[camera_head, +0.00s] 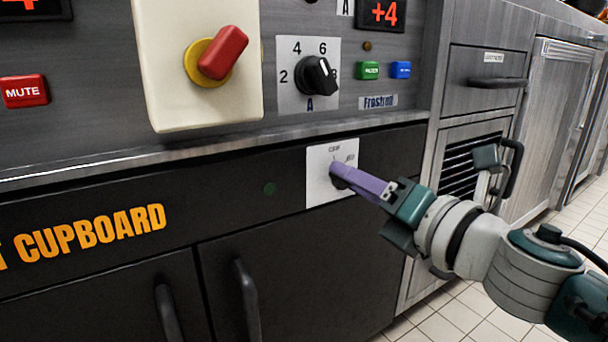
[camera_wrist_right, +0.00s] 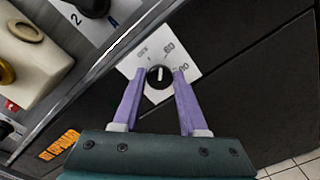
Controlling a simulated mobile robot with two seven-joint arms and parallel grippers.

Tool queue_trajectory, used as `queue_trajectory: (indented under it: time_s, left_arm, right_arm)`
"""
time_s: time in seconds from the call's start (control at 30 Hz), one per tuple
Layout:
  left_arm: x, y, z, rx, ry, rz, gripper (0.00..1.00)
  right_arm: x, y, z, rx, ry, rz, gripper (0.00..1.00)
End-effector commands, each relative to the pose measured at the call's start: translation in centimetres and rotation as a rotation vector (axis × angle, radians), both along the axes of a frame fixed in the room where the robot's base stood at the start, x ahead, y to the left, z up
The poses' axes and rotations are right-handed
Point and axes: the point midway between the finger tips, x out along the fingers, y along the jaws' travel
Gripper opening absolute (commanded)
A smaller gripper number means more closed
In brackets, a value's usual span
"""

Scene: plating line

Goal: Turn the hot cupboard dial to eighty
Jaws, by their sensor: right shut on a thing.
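The hot cupboard dial (camera_wrist_right: 159,77) is a small round black knob with a white pointer mark, on a white plate (camera_head: 318,192) set in the dark cupboard front. My right gripper (camera_head: 342,174) has its purple fingers on either side of the knob and is shut on it. In the right wrist view, the pointer points roughly up the picture, between the left and upper-right markings. The small printed figures are blurred, so I cannot read the exact setting. In the head view, the fingers hide most of the knob. My left gripper is not in view.
Above the ledge are a red switch on a yellow base (camera_head: 218,58), a larger black dial (camera_head: 316,77), and green (camera_head: 368,70) and blue (camera_head: 401,70) buttons. Cupboard door handles (camera_head: 247,300) stick out below left. Tiled floor is free at the lower right.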

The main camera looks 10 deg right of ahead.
Motion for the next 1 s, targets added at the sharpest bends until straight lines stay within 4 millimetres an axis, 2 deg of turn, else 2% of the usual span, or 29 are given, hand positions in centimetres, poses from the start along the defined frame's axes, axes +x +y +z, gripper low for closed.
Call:
queue_trajectory:
  time_s: [1.0]
  left_arm:
    - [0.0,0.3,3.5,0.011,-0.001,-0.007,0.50]
  right_arm:
    - [0.0,-0.1,-0.1,0.905,0.329,0.000,0.00]
